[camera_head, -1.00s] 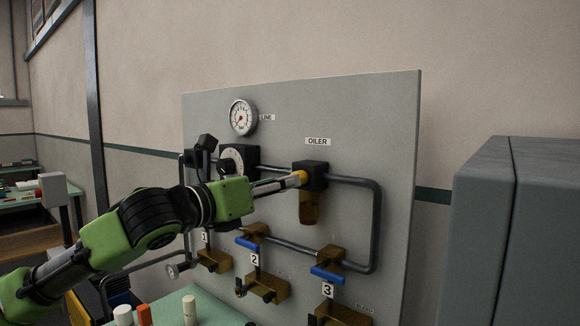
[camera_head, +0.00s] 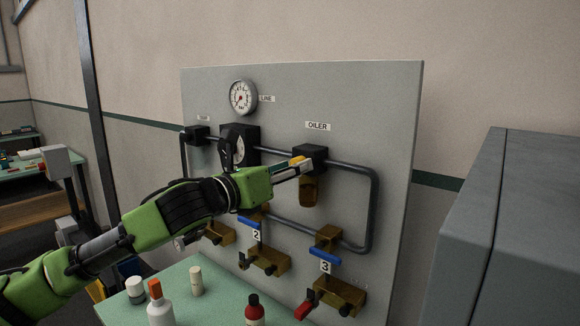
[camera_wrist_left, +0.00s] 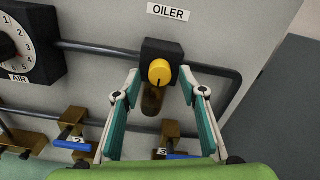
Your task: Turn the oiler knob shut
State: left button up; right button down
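The oiler is a black block (camera_head: 310,154) with an amber bowl (camera_head: 309,190) below it, under the OILER label on the grey panel. Its round yellow knob (camera_wrist_left: 160,72) faces the left wrist camera, with a dark mark on its face. The knob also shows in the head view (camera_head: 298,161), partly hidden by a finger. My left gripper (camera_wrist_left: 160,76) is open, its fingertips on either side of the knob with a visible gap to each. In the head view my left gripper (camera_head: 297,166) reaches the oiler from the left. My right gripper is not in view.
Pipes (camera_head: 374,210), a LINE gauge (camera_head: 243,97) and an AIR dial (camera_wrist_left: 17,45) are on the panel. Below are valves with blue handles (camera_head: 322,253) and a red one (camera_head: 305,307). Bottles (camera_head: 255,312) stand on the green table (camera_head: 220,290). A grey cabinet (camera_head: 530,230) is at right.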

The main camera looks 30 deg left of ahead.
pick_arm(q)
grip_shut()
